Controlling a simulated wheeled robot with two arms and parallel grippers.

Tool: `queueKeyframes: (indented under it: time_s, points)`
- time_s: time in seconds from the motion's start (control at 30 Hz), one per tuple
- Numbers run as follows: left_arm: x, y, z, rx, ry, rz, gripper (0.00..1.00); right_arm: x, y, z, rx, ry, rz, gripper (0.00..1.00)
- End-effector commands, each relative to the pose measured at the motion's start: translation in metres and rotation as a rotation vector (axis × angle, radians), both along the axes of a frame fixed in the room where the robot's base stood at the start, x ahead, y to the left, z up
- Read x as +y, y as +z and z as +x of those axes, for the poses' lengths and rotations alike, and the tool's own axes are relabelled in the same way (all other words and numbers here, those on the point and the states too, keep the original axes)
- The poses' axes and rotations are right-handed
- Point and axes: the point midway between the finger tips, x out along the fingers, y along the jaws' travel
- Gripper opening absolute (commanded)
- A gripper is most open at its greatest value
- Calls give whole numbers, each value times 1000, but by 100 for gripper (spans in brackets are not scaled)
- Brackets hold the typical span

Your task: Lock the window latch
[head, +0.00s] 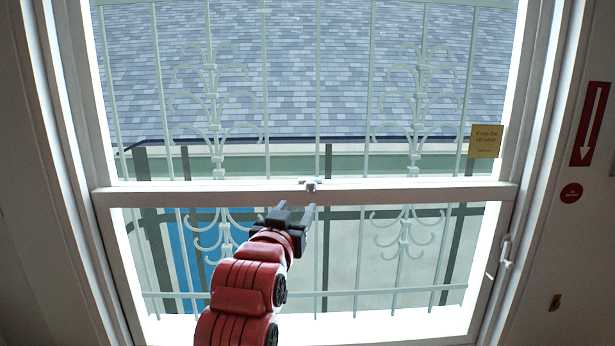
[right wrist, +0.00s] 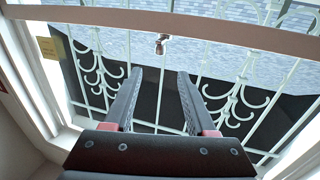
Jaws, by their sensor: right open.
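The window latch (head: 311,184) is a small metal fitting at the middle of the window's horizontal rail (head: 420,193). My right gripper (head: 298,214), on a red arm, is just below the latch in the head view. Its two dark fingers also show in the right wrist view (right wrist: 160,73), spread apart with nothing between them. I see no contact with the latch. The latch's exact turn is too small to tell. My left gripper is not in view.
White ornamental bars (head: 318,90) stand behind the glass. A yellow sign (head: 486,141) is at the right side of the upper pane. A handle (head: 505,252) is on the right frame. A red arrow sign (head: 589,124) hangs on the right wall.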

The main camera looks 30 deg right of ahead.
Motion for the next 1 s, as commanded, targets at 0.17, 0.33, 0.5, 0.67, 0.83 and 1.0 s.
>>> queueKeyframes:
  time_s: [0.17, 0.33, 0.5, 0.67, 0.83, 1.0]
  points:
    - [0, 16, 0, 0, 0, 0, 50, -25, 3, 21, 6, -6, 0, 56]
    - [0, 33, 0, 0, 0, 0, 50, -55, 5, 50, 5, -5, -2, 56]
    - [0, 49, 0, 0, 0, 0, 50, -84, 4, 78, 5, -3, 1, 56]
    - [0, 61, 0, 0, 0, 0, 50, -105, 3, 99, 3, -1, -3, 56]
    - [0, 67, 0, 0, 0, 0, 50, -118, 1, 112, 4, -1, -3, 56]
    - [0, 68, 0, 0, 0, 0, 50, -121, 0, 115, -1, 1, -5, 56]
